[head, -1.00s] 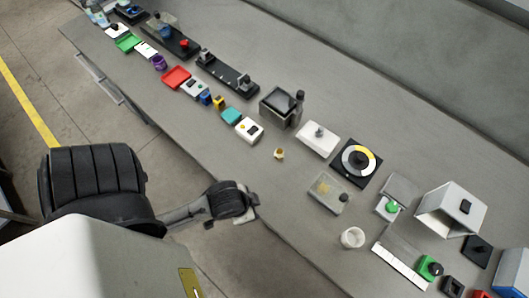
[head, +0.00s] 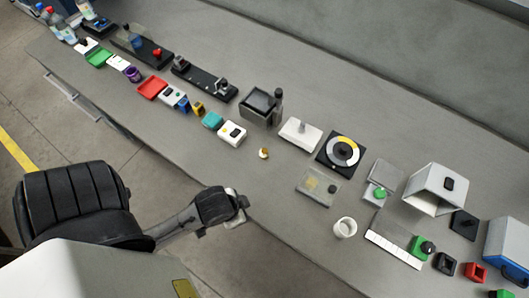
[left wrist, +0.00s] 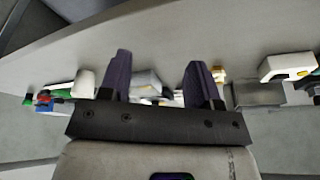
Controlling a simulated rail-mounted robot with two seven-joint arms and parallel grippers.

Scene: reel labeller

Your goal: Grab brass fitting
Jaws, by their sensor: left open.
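The brass fitting (head: 263,153) is a small gold-and-white piece lying alone on the grey bench near its front edge, in the middle of the head view. In the left wrist view, a small gold-coloured thing (left wrist: 218,75) beside the right finger may be the fitting. My left gripper (head: 240,205) is at the bench's front edge, below and left of the fitting and apart from it. In the left wrist view its two dark fingers (left wrist: 157,64) stand apart with nothing gripped between them. My right gripper is in neither view.
A white box with a dark button (head: 232,133) sits left of the fitting, and a white block (head: 300,133) sits to its right. A clear tray (head: 318,188) and white cup (head: 345,227) stand nearer the front edge. Bare bench surrounds the fitting.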

